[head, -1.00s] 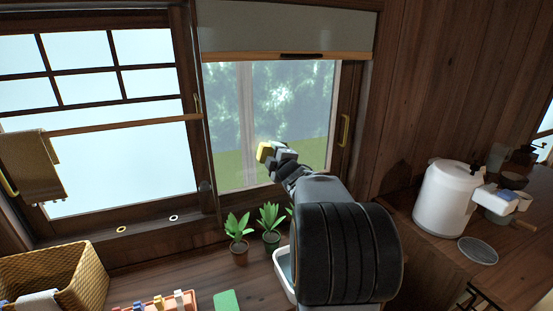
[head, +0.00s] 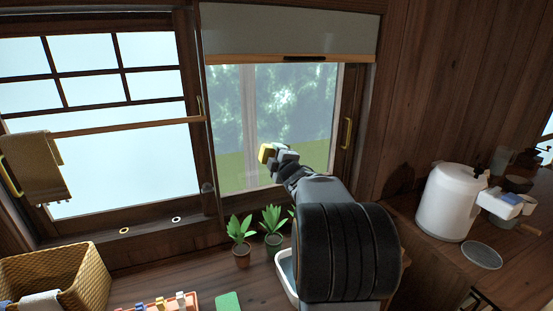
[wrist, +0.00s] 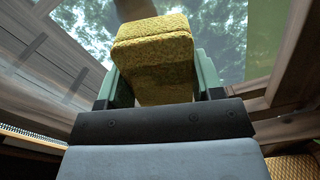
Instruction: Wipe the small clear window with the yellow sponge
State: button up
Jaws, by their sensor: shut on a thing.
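The small clear window (head: 230,110) is the right-hand pane, with trees and grass showing through it. My gripper (head: 277,157) is in front of the lower middle of this pane. It is shut on the yellow sponge (head: 267,152). In the wrist view the sponge (wrist: 152,50) sits between the two greenish fingers of my gripper (wrist: 155,85), with the glass (wrist: 225,35) beyond it. I cannot tell whether the sponge touches the glass.
A roller blind (head: 290,32) covers the top of the pane. Two potted plants (head: 240,235) and a white basin (head: 286,275) stand below. A wicker basket (head: 85,270) is at left, and a white canister (head: 447,203) at right. A towel (head: 38,168) hangs on the left window.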

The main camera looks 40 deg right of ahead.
jog(key=shift+x, duration=0.75)
jog(key=shift+s+d+p, duration=0.2)
jog(key=shift+d, duration=0.45)
jog(key=shift+s+d+p, duration=0.2)
jog(key=shift+d+p, duration=0.05)
jog(key=shift+d, duration=0.35)
jog(key=shift+s+d+p, duration=0.2)
jog(key=shift+d, duration=0.45)
jog(key=shift+d, duration=0.1)
jog(key=d, duration=0.1)
jog(key=s+d, duration=0.1)
jog(key=d, duration=0.1)
jog(key=shift+d+p, duration=0.25)
jog(key=shift+p, duration=0.1)
jog(key=shift+w+a, duration=0.1)
